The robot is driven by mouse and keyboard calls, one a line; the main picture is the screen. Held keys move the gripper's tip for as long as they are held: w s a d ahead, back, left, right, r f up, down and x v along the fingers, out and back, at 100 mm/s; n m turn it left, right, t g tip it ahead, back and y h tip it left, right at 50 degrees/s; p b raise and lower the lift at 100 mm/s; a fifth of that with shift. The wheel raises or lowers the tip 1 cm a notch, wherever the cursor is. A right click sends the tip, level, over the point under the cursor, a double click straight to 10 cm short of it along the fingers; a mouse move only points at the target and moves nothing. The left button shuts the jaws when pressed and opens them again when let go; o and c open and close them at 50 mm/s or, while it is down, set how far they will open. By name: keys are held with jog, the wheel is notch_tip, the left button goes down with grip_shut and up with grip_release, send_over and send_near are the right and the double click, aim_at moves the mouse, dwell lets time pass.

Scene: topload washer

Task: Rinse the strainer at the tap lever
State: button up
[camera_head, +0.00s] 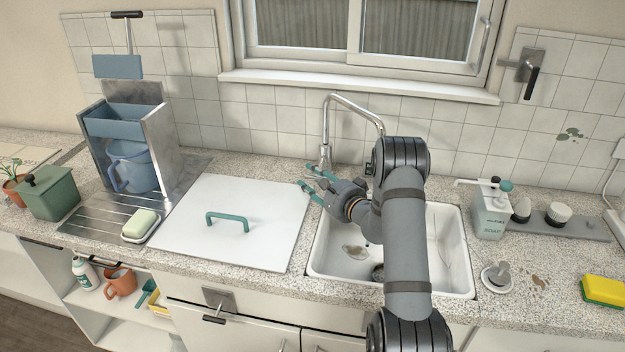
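The chrome tap (326,130) rises behind the sink, its spout arching to the right. A small dark part (370,168) by the tap, partly behind my arm, may be its lever; I cannot tell. My gripper (305,176) has teal fingertips spread apart and looks empty. It appears in front of the tap's base, over the sink's back left corner. A dark round piece (377,272) at the sink bottom, partly hidden by my arm, may be the strainer in the drain. A grey knobbed piece (498,274) on a small round dish right of the sink could also be it.
The white sink (455,245) holds a brownish patch. A white board (255,245) with a teal handle lies left of it. A soap dispenser (490,212) and a yellow sponge (604,291) stand right. A black-handled wall lever (532,82) is at upper right.

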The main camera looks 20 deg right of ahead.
jog(key=v, duration=1.2)
jog(key=shift+w+a, duration=0.1)
jog(key=x, duration=1.2)
jog(key=shift+s+d+f, duration=0.2)
jog(key=shift+s+f, duration=0.2)
jog(key=shift+f, duration=0.35)
jog(key=shift+v, duration=1.15)
jog(key=shift+a+r, duration=0.1)
jog(key=shift+r, duration=0.05)
